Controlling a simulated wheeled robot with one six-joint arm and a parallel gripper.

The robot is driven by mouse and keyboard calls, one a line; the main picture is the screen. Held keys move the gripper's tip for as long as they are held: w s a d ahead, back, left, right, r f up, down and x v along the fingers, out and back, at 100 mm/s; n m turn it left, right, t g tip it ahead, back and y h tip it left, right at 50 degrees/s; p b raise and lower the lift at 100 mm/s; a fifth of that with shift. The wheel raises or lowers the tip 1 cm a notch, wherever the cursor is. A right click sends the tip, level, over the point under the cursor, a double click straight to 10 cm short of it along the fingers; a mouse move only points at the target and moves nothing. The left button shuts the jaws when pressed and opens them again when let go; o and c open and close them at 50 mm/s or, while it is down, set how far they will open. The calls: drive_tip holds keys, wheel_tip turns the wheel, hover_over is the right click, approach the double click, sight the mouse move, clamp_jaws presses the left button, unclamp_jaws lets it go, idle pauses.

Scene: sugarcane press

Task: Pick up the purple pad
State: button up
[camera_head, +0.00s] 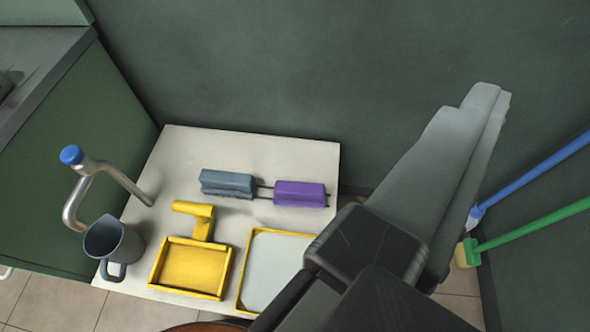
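The purple pad (300,194) is a small block lying near the back right of a pale table top (300,150). A grey-blue pad (227,184) of similar shape lies just left of it, and a thin dark piece shows between the two. My gripper (478,110) is a long grey shape at the right of the view, right of the purple pad and clear of it in the picture. Its fingers appear side by side with no visible gap, and I see nothing held. The dark wrist part covers the table's lower right corner.
In front of the pads are a yellow scoop-like tray (192,268) with a handle and a yellow-framed pale tray (272,270), partly hidden. A grey jug (113,245) and a metal tap with a blue cap (71,155) stand left. Blue (535,172) and green (530,225) handles lean at right.

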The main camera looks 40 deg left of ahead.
drive_tip(key=w+a+f+n+g+y, duration=0.1)
drive_tip(key=w+a+f+n+g, duration=0.35)
drive_tip(key=w+f, duration=0.35)
drive_tip(key=n+g+h, duration=0.3)
drive_tip(key=n+g, duration=0.7)
drive_tip(key=n, duration=0.9)
hover_over(300, 188)
drive_tip(key=s+a, duration=0.1)
drive_tip(key=a, duration=0.1)
wheel_tip(300, 188, down, 38)
drive_tip(key=r, duration=0.1)
drive_tip(key=f, duration=0.4)
drive_tip(key=d+f, duration=0.1)
drive_tip(key=f, duration=0.7)
drive_tip(key=shift+w+d+f, duration=0.15)
drive_tip(key=shift+w+d, duration=0.25)
drive_tip(key=shift+w+d+f, duration=0.1)
drive_tip(key=shift+w+f, duration=0.05)
drive_tip(key=shift+f, duration=2.45)
drive_tip(key=c, duration=1.1)
drive_tip(key=shift+r, duration=0.15)
